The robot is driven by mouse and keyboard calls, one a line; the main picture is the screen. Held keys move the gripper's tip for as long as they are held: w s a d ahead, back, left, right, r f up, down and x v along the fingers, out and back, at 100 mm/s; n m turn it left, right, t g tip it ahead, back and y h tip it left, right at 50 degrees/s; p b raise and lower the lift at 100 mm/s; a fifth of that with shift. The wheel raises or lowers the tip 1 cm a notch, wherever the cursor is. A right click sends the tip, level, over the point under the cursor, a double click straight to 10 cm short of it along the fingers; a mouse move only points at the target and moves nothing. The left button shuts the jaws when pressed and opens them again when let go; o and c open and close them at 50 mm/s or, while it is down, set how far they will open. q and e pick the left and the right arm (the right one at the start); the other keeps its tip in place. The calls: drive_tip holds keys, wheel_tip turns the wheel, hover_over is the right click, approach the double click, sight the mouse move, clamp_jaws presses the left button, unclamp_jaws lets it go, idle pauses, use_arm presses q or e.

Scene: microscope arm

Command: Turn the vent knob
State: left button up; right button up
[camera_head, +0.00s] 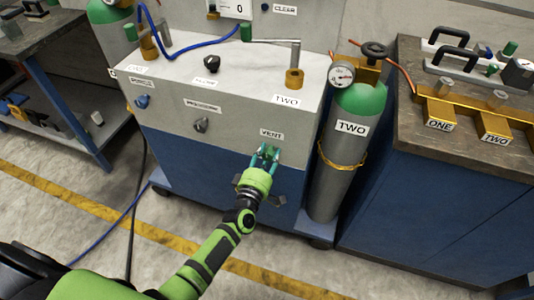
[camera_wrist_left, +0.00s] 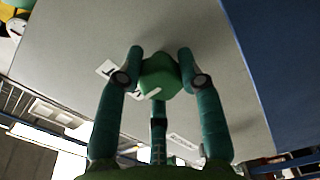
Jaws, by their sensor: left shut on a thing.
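The vent knob (camera_wrist_left: 160,78) is green and sits on the grey front panel of the cabinet, below the VENT label (camera_head: 271,134) in the head view. My left gripper (camera_head: 265,154) reaches the panel there, its teal fingers on either side of the knob. In the left wrist view my left gripper (camera_wrist_left: 160,77) is shut on the knob, with a fingertip against each side. The knob is largely hidden by the fingers in the head view. My right gripper is not in view.
The same panel carries a PRESSURE knob (camera_head: 201,125) and a blue knob (camera_head: 142,101) to the left. A green-topped gas cylinder (camera_head: 347,150) labelled TWO stands close to the right of the cabinet. A workbench (camera_head: 460,180) is further right. Open floor lies in front.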

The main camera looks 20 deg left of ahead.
use_arm(q)
drive_tip(key=shift+d+r+m, duration=0.15)
drive_tip(key=shift+d+m, duration=0.2)
drive_tip(key=shift+m, duration=0.15)
drive_tip(key=o, duration=1)
drive_tip(key=shift+o, duration=0.8)
drive_tip(key=shift+w+d, duration=0.1)
drive_tip(key=shift+w, duration=0.05)
drive_tip(key=shift+s+a+f, duration=0.2)
drive_tip(key=shift+s+a, duration=0.05)
drive_tip(key=s, duration=1.1)
drive_tip(key=shift+s, duration=0.3)
